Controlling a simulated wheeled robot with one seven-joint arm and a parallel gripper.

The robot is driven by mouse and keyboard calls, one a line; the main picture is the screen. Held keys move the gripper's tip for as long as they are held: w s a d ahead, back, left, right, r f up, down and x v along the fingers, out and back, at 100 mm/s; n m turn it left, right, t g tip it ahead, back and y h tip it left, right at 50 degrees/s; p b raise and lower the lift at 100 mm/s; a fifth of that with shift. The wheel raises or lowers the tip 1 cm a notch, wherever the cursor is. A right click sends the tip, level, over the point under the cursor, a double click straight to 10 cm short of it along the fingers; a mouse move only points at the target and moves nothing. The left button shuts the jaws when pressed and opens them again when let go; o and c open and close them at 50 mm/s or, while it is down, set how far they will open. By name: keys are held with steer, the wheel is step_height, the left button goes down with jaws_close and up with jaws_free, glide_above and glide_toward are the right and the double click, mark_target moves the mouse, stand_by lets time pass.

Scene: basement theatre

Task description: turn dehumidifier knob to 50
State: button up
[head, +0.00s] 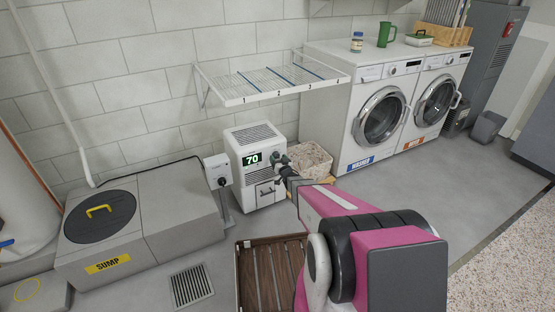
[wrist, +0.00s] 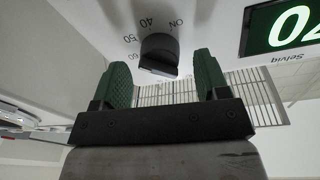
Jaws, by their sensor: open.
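The dehumidifier (head: 242,140) is a white box by the back wall, with a green display (head: 252,158) reading 70. The wrist view is upside down and shows part of that display (wrist: 284,25). The black knob (wrist: 158,50) sits on the white front panel, with ON, 40, 50 and 60 marked around it. Where its pointer sits, I cannot tell. My gripper (wrist: 161,72) is open, its green fingers one on each side of the knob, with visible gaps. In the head view my gripper (head: 282,162) is at the dehumidifier's right front, hiding the knob.
A wire rack (head: 270,82) hangs on the wall above. A grey switch box (head: 218,170) on a post and the sump (head: 140,245) are left. A slatted wooden crate (head: 270,275) is in front.

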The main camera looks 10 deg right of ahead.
steer(key=r+v, duration=0.1)
steer(key=v, duration=0.8)
steer(key=shift+s+f, duration=0.35)
steer(key=shift+f, duration=0.15)
steer(key=shift+d, duration=0.1)
steer(key=s+r+g+h, duration=0.1)
steer(key=s+r+g, duration=0.4)
steer(key=s, duration=0.4)
steer(key=s+a+r+g+h, duration=0.1)
steer(key=s+r+g, duration=0.5)
steer(key=s+g, duration=0.1)
steer(key=s+a+r+g+h, duration=0.1)
steer(key=s+r+g, duration=0.4)
steer(key=s, duration=0.5)
steer(key=shift+s+a+r+g+h, duration=0.2)
steer(key=shift+s+g+h, duration=0.1)
steer(key=shift+g+h, duration=0.4)
